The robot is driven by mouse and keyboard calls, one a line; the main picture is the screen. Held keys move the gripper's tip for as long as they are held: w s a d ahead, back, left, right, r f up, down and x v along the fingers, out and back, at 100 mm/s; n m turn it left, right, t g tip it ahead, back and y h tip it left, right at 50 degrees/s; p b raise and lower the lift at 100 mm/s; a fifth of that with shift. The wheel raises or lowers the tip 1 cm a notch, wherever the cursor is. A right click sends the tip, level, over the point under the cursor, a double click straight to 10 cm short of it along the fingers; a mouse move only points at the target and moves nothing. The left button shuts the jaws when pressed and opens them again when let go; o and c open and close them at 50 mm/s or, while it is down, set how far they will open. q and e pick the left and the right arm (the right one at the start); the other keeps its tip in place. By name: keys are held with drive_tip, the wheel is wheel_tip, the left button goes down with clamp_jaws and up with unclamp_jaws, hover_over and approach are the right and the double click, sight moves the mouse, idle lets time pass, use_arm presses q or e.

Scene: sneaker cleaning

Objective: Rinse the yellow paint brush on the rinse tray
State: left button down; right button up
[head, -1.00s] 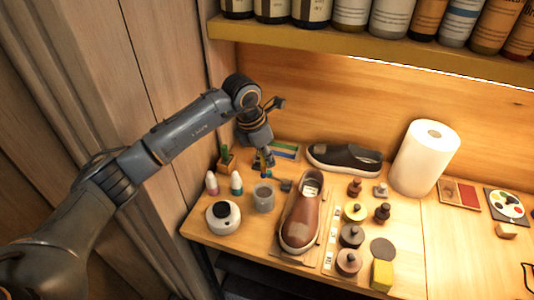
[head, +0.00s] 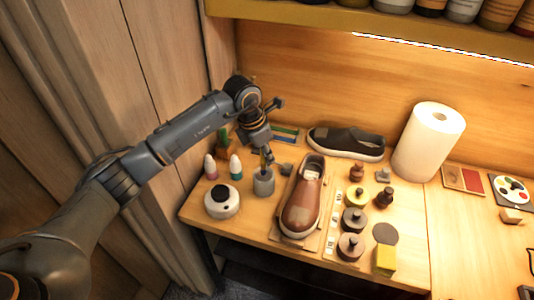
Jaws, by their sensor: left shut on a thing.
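My left gripper (head: 264,151) hangs over the back left of the table, pointing down, and is shut on a thin brush (head: 263,160) with a small yellow part showing. The brush's lower end is at the mouth of a grey cup (head: 264,184); whether it is inside is too small to tell. A flat tray with blue and green stripes (head: 289,135) lies behind the gripper, partly hidden; I cannot tell if it is the rinse tray. My right gripper is not in view.
A brown shoe (head: 302,203) stands right of the cup, a dark shoe (head: 346,145) behind. Two small bottles (head: 235,167) and a white round pot (head: 221,202) are at left. Several jars (head: 354,220), a yellow block (head: 385,260) and a paper roll (head: 428,142) stand to the right.

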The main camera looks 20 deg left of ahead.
use_arm(q)
drive_tip(key=shift+f+b, duration=0.85)
drive_tip(key=shift+f, duration=0.1)
idle(2.2)
drive_tip(key=shift+r, duration=0.1)
wheel_tip(320, 180, up, 7)
drive_tip(key=p, duration=0.3)
drive_tip(key=shift+p, duration=0.4)
idle(0.5)
